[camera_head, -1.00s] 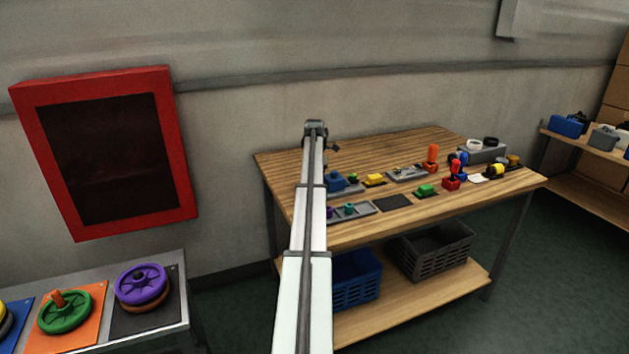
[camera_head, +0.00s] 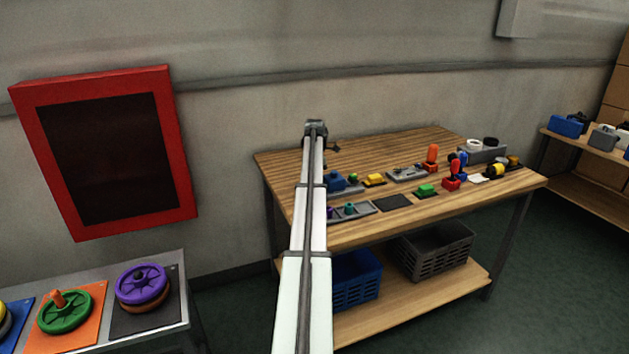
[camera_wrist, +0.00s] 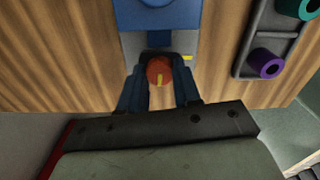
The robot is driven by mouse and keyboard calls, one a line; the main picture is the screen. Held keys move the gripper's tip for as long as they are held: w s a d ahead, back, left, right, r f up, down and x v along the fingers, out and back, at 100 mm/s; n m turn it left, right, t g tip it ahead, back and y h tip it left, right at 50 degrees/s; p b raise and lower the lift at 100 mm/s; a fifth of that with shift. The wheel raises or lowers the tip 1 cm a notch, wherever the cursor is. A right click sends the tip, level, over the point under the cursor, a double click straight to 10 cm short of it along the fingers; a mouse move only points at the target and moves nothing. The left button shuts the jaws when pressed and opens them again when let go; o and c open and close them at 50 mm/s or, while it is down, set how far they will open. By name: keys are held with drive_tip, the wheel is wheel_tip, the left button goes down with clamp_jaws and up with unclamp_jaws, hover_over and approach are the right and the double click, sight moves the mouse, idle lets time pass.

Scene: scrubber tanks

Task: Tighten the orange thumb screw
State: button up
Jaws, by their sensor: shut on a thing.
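In the head view my arm hides the screw and most of the gripper; the blue block (camera_head: 337,182) shows just right of the arm.
A grey tray (camera_wrist: 246,72) with a purple and a teal knob lies to the right in the wrist view. The wooden table (camera_head: 380,150) holds several other fixtures, among them an orange-handled tool (camera_head: 432,155) and a green block (camera_head: 426,189).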

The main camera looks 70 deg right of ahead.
drive_tip(key=m, duration=0.6)
drive_tip(key=shift+m, duration=0.4)
drive_tip(key=m, duration=0.6)
drive_tip(key=shift+m, duration=0.3)
drive_tip(key=m, duration=0.7)
drive_tip(key=shift+r, duration=0.1)
drive_tip(key=m, duration=0.6)
drive_tip(key=shift+m, duration=0.3)
drive_tip(key=m, duration=1.2)
drive_tip(key=shift+w+m, duration=0.1)
drive_tip(key=shift+m, duration=0.2)
drive_tip(key=m, duration=1.3)
drive_tip(key=shift+d, duration=0.1)
